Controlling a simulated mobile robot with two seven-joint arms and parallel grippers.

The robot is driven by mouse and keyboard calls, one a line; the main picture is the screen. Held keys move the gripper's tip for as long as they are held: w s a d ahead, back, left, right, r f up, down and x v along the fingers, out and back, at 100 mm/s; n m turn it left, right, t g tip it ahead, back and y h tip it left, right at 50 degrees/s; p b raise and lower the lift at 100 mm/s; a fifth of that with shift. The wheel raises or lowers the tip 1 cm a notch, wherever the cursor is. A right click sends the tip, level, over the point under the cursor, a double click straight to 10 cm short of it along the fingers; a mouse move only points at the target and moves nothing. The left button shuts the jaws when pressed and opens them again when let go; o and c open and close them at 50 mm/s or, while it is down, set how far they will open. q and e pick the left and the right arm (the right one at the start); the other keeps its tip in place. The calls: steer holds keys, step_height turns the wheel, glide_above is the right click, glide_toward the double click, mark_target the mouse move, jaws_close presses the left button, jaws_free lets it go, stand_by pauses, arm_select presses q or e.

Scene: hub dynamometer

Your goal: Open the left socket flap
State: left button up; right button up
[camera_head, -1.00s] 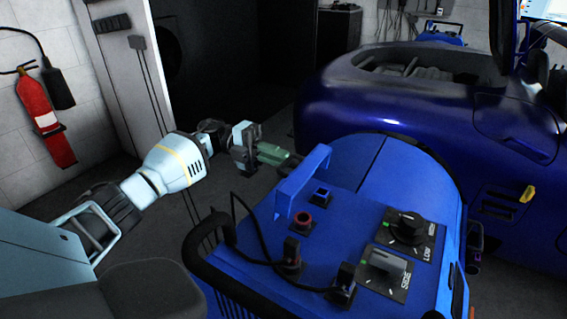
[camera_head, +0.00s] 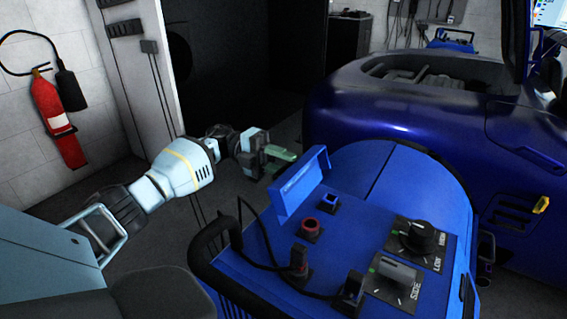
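The blue machine (camera_head: 262,272) stands in front of me with a control panel on top. A raised blue plate (camera_head: 300,186), which looks like a flap, stands tilted up at the panel's far left edge. Beside it are a small blue square socket (camera_head: 329,201) and a red round socket (camera_head: 310,229). I cannot tell for sure which part is the left socket flap. My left gripper (camera_head: 283,157), with greenish fingers, is just beyond the plate's upper edge. Contact and finger gap are unclear. My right gripper is not in view.
A black tubular handle (camera_head: 205,252) bounds the machine's left side. A dark blue car (camera_head: 400,115) is behind. A fire extinguisher (camera_head: 60,122) hangs on the left wall.

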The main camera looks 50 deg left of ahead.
arm_select(q)
steer(key=shift+r, duration=0.1)
steer(key=b+v, duration=0.2)
steer(key=v, duration=0.5)
steer(key=shift+a, duration=0.4)
steer(key=shift+s, duration=0.1)
